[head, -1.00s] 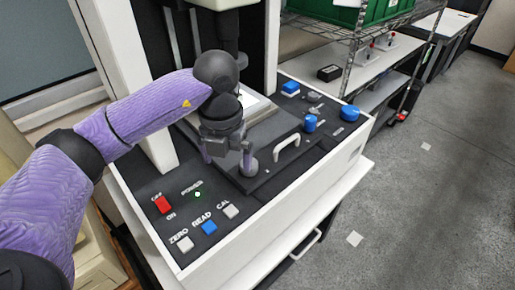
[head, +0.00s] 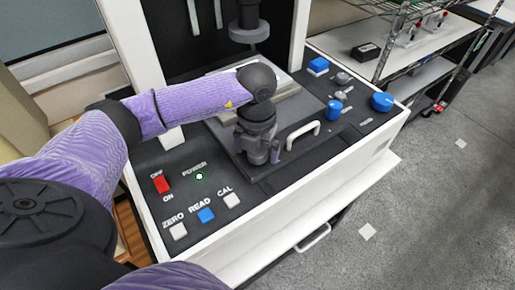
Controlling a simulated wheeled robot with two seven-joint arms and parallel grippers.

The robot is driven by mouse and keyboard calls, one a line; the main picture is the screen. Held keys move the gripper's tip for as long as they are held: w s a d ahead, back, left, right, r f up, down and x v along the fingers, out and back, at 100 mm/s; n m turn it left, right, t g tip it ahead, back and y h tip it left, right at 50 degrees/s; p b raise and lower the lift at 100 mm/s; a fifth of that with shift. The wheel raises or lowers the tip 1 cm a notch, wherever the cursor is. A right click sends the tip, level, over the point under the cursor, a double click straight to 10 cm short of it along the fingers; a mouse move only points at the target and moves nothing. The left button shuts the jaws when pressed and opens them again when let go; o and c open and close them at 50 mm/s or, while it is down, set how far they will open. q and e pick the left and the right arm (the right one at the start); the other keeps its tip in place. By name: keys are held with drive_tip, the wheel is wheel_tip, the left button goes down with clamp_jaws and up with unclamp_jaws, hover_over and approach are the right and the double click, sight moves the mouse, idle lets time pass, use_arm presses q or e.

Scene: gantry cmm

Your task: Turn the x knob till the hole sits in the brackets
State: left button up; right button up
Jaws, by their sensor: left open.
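Blue knobs are on the right part of the machine's dark panel: a large round one (head: 382,102) near the right corner and a smaller upright one (head: 334,109) left of it. Their labels are too small to read, so I cannot tell which is the x knob. No hole or brackets can be made out. My left gripper (head: 264,160) is open and empty, pointing down over the dark stage plate (head: 290,112), left of the white handle and well left of the blue knobs. My right gripper is out of view.
A white handle (head: 303,134) stands up from the stage. A probe column (head: 249,30) hangs behind my wrist. Front left are a red switch (head: 161,184), a lit green lamp (head: 199,176) and ZERO, READ (head: 206,215) and CAL buttons. A wire shelf (head: 392,45) stands behind right.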

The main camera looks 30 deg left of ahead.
use_arm(q)
drive_tip(key=c, duration=1.3)
drive_tip(key=shift+m+b, duration=0.55)
drive_tip(key=shift+m, duration=2.45)
drive_tip(key=o, duration=1.3)
